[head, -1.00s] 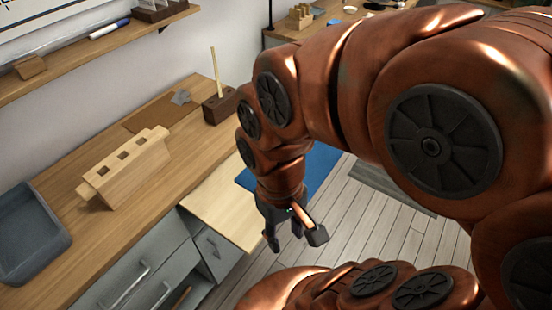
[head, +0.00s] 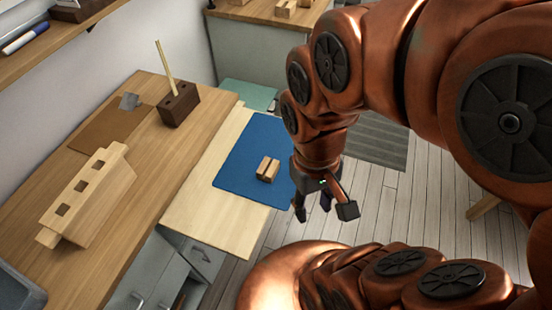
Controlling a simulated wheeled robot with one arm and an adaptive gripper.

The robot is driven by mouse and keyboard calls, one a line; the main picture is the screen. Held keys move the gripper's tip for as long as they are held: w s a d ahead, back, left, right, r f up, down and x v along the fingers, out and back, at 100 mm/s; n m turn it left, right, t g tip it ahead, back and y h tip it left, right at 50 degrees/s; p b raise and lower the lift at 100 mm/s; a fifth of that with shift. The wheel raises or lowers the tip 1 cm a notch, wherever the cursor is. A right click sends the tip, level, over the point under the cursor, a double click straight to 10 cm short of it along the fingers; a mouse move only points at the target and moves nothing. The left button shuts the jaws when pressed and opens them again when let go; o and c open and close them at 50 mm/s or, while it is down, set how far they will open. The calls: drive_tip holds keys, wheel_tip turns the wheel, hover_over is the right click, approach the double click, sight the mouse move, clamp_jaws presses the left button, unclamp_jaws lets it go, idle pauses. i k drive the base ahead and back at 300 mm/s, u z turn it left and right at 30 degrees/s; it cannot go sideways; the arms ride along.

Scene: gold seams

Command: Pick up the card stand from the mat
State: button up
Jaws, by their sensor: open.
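The mat lies on a pale wooden board beside the bench. My gripper (head: 325,212) hangs to the right of the card stand and nearer the camera, with its dark fingers spread and empty. It appears over the floor, apart from the stand and the mat. My arm covers part of the mat's right edge.
On the bench (head: 120,240) stand a pale wooden block with square holes (head: 90,195) and a dark brown block holding a stick (head: 179,104). A brown mat (head: 110,130) lies there too. A green surface (head: 247,95) is behind the blue mat.

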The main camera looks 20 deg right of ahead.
sight(267, 171)
drive_tip(key=k, duration=0.5)
drive_tip(key=z, duration=2.05)
drive_tip(key=k, duration=1.1)
drive_tip(key=u, duration=1.95)
drive_tip(key=i, duration=0.5)
drive_tip(key=z, duration=0.05)
